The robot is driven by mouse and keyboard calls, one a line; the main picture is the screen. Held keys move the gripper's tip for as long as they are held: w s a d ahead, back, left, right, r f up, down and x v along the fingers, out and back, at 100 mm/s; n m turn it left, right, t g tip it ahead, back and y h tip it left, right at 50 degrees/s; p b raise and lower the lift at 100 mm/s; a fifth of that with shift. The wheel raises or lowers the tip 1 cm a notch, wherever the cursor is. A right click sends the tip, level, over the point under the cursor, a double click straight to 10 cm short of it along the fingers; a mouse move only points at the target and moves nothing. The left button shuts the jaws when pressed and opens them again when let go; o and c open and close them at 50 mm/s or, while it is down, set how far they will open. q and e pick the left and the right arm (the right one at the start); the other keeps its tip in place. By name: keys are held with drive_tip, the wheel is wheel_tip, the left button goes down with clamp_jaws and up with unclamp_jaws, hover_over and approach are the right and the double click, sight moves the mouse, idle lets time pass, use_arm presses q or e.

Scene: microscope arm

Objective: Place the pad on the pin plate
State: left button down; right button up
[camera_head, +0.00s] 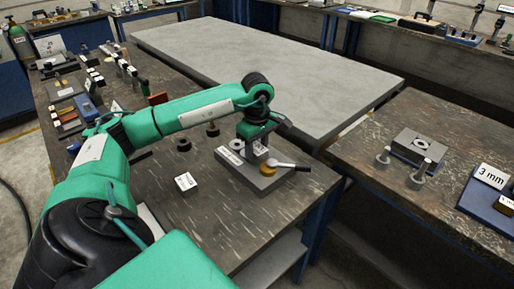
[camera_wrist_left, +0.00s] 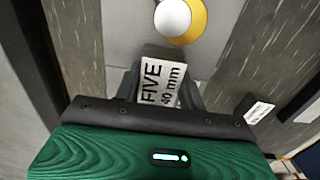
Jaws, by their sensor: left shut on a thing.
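My left gripper (camera_head: 256,143) is shut on a small block labelled "FIVE 40 mm" (camera_wrist_left: 160,80), which I take as the pad. It is low over a grey rectangular plate (camera_head: 292,181) on the dark bench, probably the pin plate. In the wrist view the plate (camera_wrist_left: 122,40) lies below the block; whether they touch I cannot tell. No pins show clearly; the gripper covers part of the plate. A yellow disc (camera_head: 268,170) with a white ball on it (camera_wrist_left: 173,17) stands on the plate, just beyond the held block. My right gripper is not in view.
A labelled block (camera_head: 185,182) and dark rings (camera_head: 183,145) stand to the left. The right bench holds a grey block with a round opening (camera_head: 420,145) and a "3 mm" sign (camera_head: 492,176). A gap separates the benches.

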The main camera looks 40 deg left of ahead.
sight(257, 148)
use_arm(q)
drive_tip(key=shift+f, duration=0.15)
drive_tip(key=c, duration=0.8)
unclamp_jaws()
wheel_tip(257, 148, up, 12)
drive_tip(key=shift+r, duration=0.15)
